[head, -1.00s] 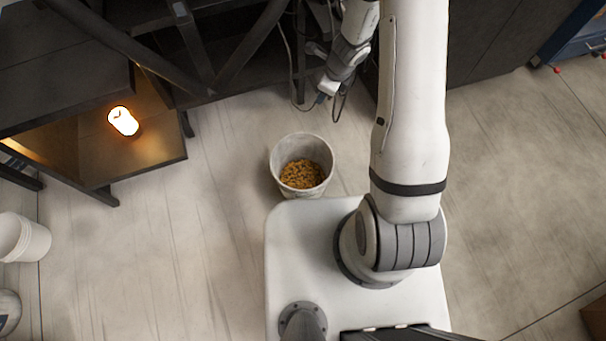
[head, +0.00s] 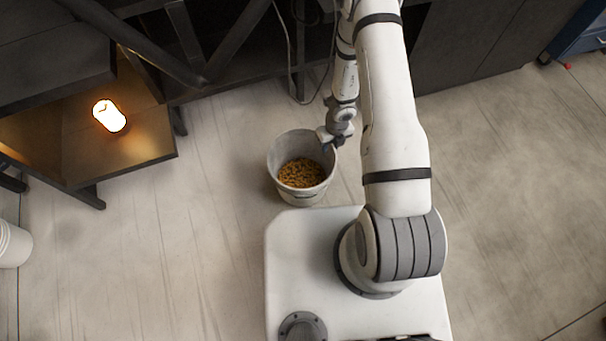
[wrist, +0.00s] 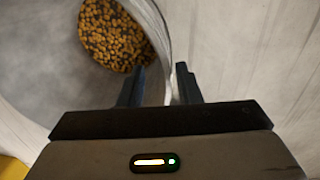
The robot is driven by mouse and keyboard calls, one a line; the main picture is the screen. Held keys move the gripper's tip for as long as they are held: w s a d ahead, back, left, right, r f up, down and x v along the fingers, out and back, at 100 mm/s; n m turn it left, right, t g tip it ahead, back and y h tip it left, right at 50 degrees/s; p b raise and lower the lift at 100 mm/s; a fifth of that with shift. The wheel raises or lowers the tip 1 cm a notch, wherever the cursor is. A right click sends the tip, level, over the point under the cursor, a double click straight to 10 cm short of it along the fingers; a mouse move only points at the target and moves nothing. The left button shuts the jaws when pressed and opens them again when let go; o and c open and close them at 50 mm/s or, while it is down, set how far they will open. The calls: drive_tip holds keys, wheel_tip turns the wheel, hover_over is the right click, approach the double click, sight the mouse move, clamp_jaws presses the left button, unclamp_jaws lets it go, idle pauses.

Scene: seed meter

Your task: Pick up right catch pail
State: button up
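A white pail (head: 302,197) stands on the floor just beyond my base in the head view, with orange-brown seed (head: 301,173) in its bottom. My gripper (head: 330,144) is at the pail's upper right rim in the head view. In the wrist view my gripper (wrist: 160,82) is open, with its two dark fingers apart. The pail's wall (wrist: 155,35) runs down between the fingers, one finger on the inner side and one on the outer side. Seed (wrist: 115,35) shows inside the pail at the upper left. I cannot tell whether either finger touches the wall.
A dark bench with crossed legs and a low shelf (head: 125,145) bearing a glowing lamp (head: 109,116) stands at the upper left. Another white bucket (head: 12,245) is at the left edge. Floor to the right (head: 500,190) is clear.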

sight(329, 156)
wheel_tip(329, 156, down, 5)
drive_tip(key=b, duration=0.4)
drive_tip(key=shift+b, duration=0.4)
drive_tip(key=shift+s, duration=0.1)
drive_tip(key=shift+c, duration=0.2)
clamp_jaws()
drive_tip(key=shift+r, duration=0.1)
idle(0.6)
